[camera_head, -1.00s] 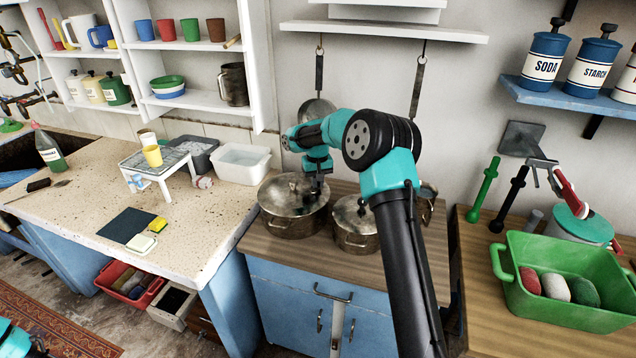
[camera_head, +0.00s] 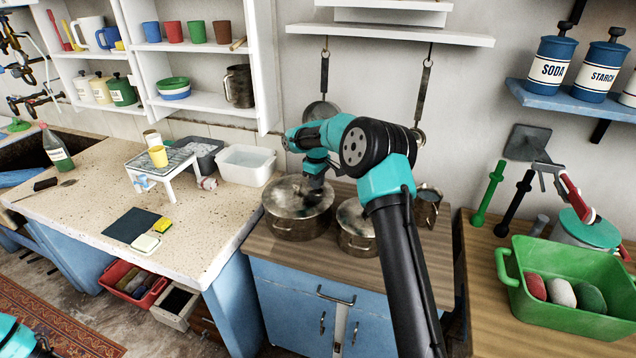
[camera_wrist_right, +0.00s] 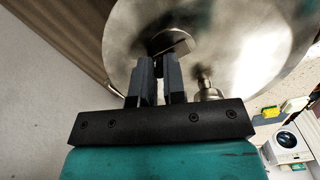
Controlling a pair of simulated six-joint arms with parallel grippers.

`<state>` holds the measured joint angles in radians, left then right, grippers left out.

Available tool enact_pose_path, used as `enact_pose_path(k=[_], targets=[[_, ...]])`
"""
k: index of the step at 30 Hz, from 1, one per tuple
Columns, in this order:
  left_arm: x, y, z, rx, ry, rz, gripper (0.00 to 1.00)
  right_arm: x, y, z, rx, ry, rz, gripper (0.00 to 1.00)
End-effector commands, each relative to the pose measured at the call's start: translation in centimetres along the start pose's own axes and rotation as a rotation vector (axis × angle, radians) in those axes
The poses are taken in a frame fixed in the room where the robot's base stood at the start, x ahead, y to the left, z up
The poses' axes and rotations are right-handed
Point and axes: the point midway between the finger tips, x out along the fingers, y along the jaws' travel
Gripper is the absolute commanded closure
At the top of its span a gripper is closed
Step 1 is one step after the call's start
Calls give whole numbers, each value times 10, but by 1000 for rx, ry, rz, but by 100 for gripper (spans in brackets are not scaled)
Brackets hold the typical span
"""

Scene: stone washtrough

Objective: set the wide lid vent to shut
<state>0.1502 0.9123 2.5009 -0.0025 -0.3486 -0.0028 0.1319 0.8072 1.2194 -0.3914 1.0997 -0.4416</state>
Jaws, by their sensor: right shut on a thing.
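The wide pot (camera_head: 294,227) stands on the wooden counter in the head view, with its metal lid (camera_head: 284,195) on. The lid also fills the top of the right wrist view (camera_wrist_right: 262,45). My right gripper (camera_head: 314,187) reaches down onto the lid from above. In the right wrist view, my right gripper (camera_wrist_right: 159,66) is shut on the small flat vent tab (camera_wrist_right: 178,47) on the lid. A small metal knob (camera_wrist_right: 207,86) stands just right of the fingers. The vent openings are hidden, so its setting cannot be told. My left gripper is not in view.
A smaller lidded pot (camera_head: 357,240) stands close on the right, beside my right arm. A ladle (camera_head: 322,105) and another utensil hang behind. A white basin (camera_head: 246,165) stands on the left counter, and a green tub (camera_head: 560,318) on the right.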

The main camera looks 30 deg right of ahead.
Motion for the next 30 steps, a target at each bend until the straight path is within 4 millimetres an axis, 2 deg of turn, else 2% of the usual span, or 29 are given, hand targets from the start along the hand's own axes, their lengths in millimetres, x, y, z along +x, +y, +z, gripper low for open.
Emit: enact_pose_path(k=[14,15,22,30], targets=[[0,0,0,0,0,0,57,0,0,-1,-23,0,0,100],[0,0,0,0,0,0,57,0,0,-1,-22,0,0,87],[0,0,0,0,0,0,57,0,0,-1,-22,0,0,65],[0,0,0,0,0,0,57,-1,0,-1,-22,0,0,63]])
